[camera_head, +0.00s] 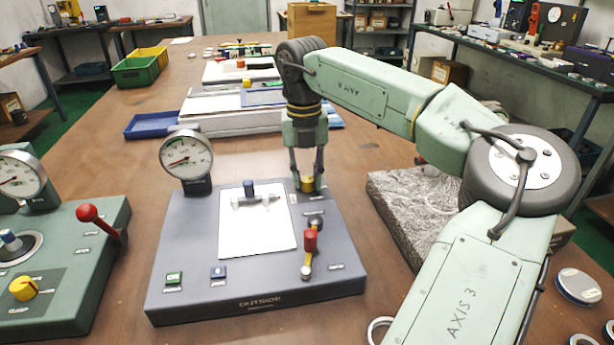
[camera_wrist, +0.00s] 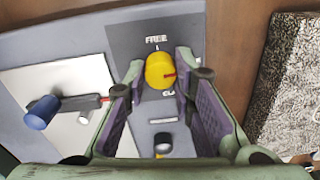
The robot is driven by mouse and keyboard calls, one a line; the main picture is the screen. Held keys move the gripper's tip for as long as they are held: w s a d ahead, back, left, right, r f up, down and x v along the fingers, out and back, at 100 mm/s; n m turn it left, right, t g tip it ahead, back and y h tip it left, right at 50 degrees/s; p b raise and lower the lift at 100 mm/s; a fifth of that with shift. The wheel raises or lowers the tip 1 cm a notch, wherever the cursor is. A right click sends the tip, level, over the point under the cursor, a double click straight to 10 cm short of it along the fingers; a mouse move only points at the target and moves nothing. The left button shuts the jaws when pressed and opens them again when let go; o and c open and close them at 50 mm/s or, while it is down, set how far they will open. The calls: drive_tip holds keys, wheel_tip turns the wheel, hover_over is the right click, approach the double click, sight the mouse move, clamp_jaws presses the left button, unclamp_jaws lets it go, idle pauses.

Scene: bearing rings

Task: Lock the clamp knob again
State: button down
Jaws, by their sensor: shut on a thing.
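The yellow clamp knob (camera_head: 307,185) is at the back right of the grey panel marked OUTSIDE (camera_head: 330,285). My gripper (camera_head: 307,178) points down over the knob. In the wrist view my gripper (camera_wrist: 160,75) has one finger on each side of the knob and is shut on it.
The panel also bears a dial gauge (camera_head: 187,157), a white plate (camera_head: 257,224) with a blue-knobbed part (camera_head: 249,188), a red-handled lever (camera_head: 310,241) and two push buttons. A green panel (camera_head: 75,290) stands left. A grey textured slab (camera_head: 400,215) lies right.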

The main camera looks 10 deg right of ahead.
sight(305, 180)
drive_tip(key=shift+m, duration=0.5)
drive_tip(key=c, duration=1.3)
unclamp_jaws()
drive_tip(key=shift+c, duration=0.2)
wheel_tip(305, 180, up, 12)
drive_tip(key=shift+a, duration=0.2)
drive_tip(key=shift+s, duration=0.1)
